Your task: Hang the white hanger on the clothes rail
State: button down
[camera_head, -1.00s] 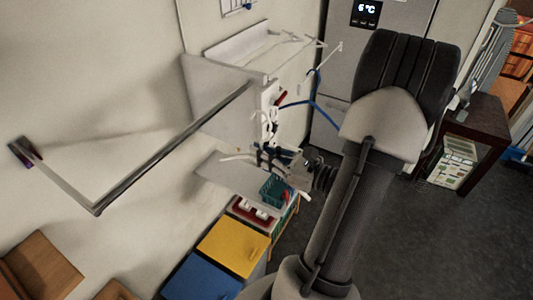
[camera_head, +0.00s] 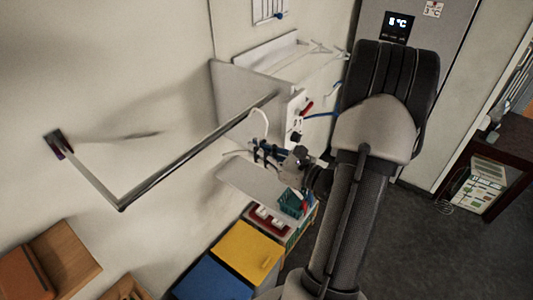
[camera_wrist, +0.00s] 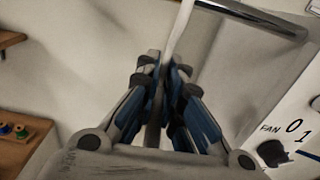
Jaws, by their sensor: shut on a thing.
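The clothes rail (camera_head: 190,158) is a dark metal bar running from a wall bracket at the left to a grey panel; it also crosses the top of the wrist view (camera_wrist: 255,17). My gripper (camera_head: 262,153) is below the far part of the rail, and its blue-padded fingers fill the middle of the wrist view (camera_wrist: 165,72). It is shut on the white hanger (camera_head: 263,117), seen as a thin curved white piece rising to the rail. In the wrist view a white strip of the hanger (camera_wrist: 179,30) runs up from the fingertips, left of the rail. I cannot tell whether it touches the rail.
A grey panel (camera_head: 228,88) and a pale shelf (camera_head: 240,181) flank the rail's far end. Other hangers (camera_head: 320,47) are at the back by the fridge (camera_head: 430,60). Yellow (camera_head: 245,250) and blue (camera_head: 210,280) boxes stand below. Wooden pieces (camera_head: 62,262) are at lower left.

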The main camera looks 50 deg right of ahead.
aim_at(246, 151)
jog(key=shift+w+a+p, duration=0.15)
jog(key=shift+w+p, duration=0.05)
jog(key=shift+w, duration=1.35)
jog(key=shift+w+a+p, duration=0.1)
jog(key=shift+w+p, duration=0.05)
jog(key=shift+w, duration=1.4)
jog(key=shift+f+b, duration=1.3)
jog(key=shift+f, duration=0.1)
jog(key=c, duration=1.7)
grip_release()
jog(key=shift+o, duration=0.2)
jog(key=s, duration=0.8)
jog(key=s+d, duration=0.1)
jog(key=s, duration=0.3)
